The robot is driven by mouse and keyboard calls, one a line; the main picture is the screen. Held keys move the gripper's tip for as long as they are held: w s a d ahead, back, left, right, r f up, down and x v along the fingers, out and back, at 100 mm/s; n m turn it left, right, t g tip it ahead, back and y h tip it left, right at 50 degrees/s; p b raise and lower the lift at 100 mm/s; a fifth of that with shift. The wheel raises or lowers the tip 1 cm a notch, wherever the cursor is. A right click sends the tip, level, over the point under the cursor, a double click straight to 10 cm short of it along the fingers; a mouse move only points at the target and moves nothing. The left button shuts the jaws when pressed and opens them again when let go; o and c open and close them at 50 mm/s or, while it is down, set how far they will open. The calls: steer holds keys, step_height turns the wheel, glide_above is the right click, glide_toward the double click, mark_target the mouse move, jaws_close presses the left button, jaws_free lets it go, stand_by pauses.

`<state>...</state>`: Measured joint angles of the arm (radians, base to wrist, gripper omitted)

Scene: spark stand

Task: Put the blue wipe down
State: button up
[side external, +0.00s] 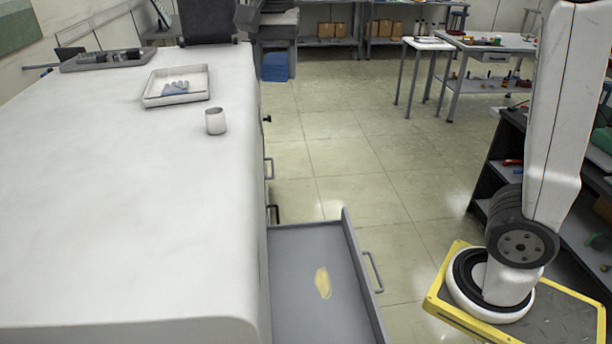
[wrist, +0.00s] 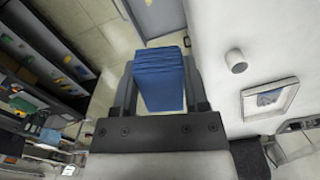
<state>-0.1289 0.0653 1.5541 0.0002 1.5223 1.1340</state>
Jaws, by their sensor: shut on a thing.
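In the wrist view my gripper (wrist: 160,85) is shut on the blue wipe (wrist: 161,82), a folded blue cloth with layered creases at its far end. It is held up between the two dark fingers, over the edge of the white bench and the floor beside it. The gripper is not clearly visible in the side external view. The white bench (side external: 120,190) fills the left of that view. A grey drawer (side external: 300,260) stands open at its side, with a pale yellow patch (side external: 323,283) on its bottom.
A white tray (side external: 150,100) holding a grey-blue item (side external: 174,88) and a white cup (side external: 215,121) stand on the bench. A grey tray (side external: 108,60) lies farther back. A blue object (side external: 278,66) sits beyond the bench. The bench's near part is clear.

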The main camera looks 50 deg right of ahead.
steer(key=s+a+n, duration=0.1)
steer(key=s+a, duration=0.1)
steer(key=a, duration=0.1)
steer(key=s+a+n, duration=0.1)
steer(key=a, duration=0.1)
steer(key=shift+s+a+f+n, duration=0.1)
steer(key=shift+s+a+n, duration=0.1)
steer(key=shift+n, duration=0.1)
steer(key=shift+w+d+f, duration=0.1)
steer(key=shift+f, duration=2.4)
glide_above(211, 175)
steer(key=s, duration=0.1)
step_height(211, 175, down, 9)
steer(key=shift+d+r, duration=0.1)
steer(key=shift+w+f, duration=0.25)
steer(key=shift+w, duration=0.05)
steer(key=shift+w+f, duration=0.25)
steer(key=shift+f, duration=1.6)
